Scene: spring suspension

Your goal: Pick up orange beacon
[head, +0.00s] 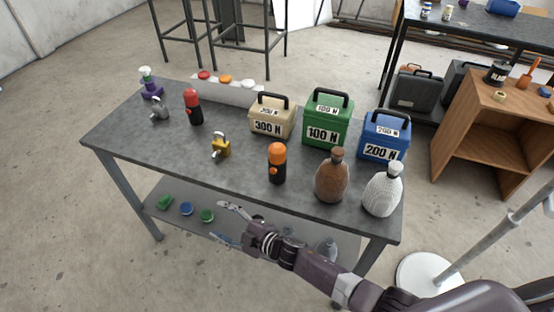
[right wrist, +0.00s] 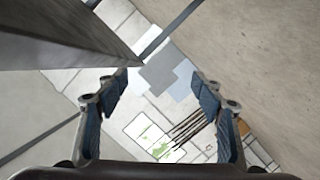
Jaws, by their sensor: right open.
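The orange beacon (head: 277,163) has an orange dome on a black base. It stands upright near the front edge of the grey table (head: 185,152) in the head view. My right gripper (head: 228,216) is in front of the table's near edge, left of the beacon and apart from it. In the right wrist view its two fingers (right wrist: 158,92) are spread with nothing between them. The beacon is not in the right wrist view. My left gripper does not show.
A brown bottle (head: 332,177) and a white bottle (head: 383,190) stand right of the beacon. A yellow padlock (head: 221,146) is to its left. Behind are beige (head: 272,117), green (head: 328,120) and blue (head: 385,137) weight boxes. A red beacon (head: 193,107) stands farther left. A lower shelf (head: 180,225) holds small items.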

